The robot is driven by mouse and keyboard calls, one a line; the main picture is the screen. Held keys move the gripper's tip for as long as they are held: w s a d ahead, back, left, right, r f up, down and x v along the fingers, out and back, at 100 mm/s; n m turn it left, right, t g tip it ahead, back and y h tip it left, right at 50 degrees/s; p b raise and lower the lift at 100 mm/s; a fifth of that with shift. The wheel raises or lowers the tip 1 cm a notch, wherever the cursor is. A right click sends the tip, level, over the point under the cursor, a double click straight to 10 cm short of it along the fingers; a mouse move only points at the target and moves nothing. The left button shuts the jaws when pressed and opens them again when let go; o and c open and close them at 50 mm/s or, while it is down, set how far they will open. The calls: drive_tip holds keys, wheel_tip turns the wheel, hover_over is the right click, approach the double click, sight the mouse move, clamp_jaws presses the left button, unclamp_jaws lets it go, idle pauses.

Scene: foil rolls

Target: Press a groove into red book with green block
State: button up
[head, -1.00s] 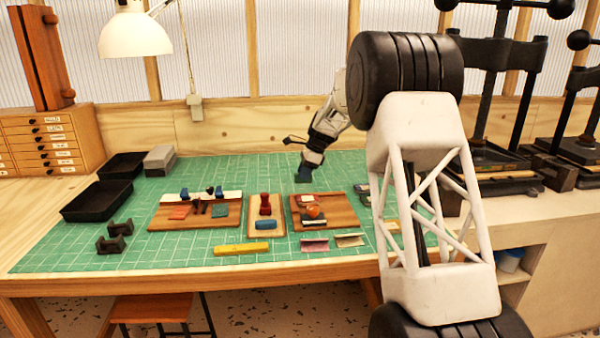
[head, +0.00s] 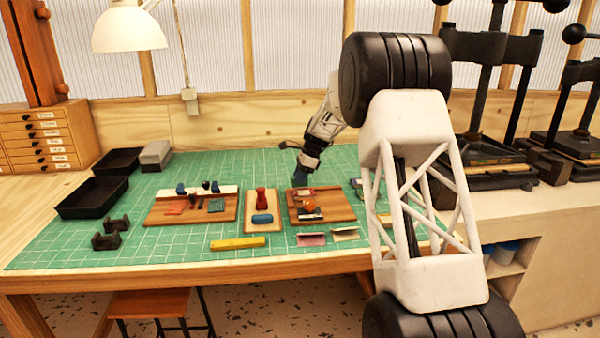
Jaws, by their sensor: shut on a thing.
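My gripper (head: 303,170) is small in the head view, pointing down behind the right wooden board. It is shut on a dark blue-green block (head: 299,178), likely the green block; the fingers are hard to make out. A small flat red piece (head: 175,208) lies on the left wooden board. I cannot tell which of these is the red book. Whether the block touches anything is too small to tell.
The left board (head: 165,219), middle board (head: 262,227) and right board (head: 335,212) hold small tools and pieces. A yellow bar (head: 238,243) lies in front. Black trays (head: 95,198) stand at left, and black presses (head: 495,155) at right. The green mat behind the boards is mostly clear.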

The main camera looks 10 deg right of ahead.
sight(307, 184)
drive_tip(key=shift+f, duration=0.6)
drive_tip(key=shift+f, duration=0.5)
idle(1.5)
drive_tip(key=shift+d, duration=0.85)
idle(1.3)
drive_tip(key=shift+d+f, duration=0.15)
drive_tip(key=shift+d, duration=0.25)
idle(0.6)
drive_tip(key=shift+d, duration=0.4)
drive_tip(key=shift+a+r, duration=0.2)
drive_tip(key=shift+a, duration=0.45)
idle(1.2)
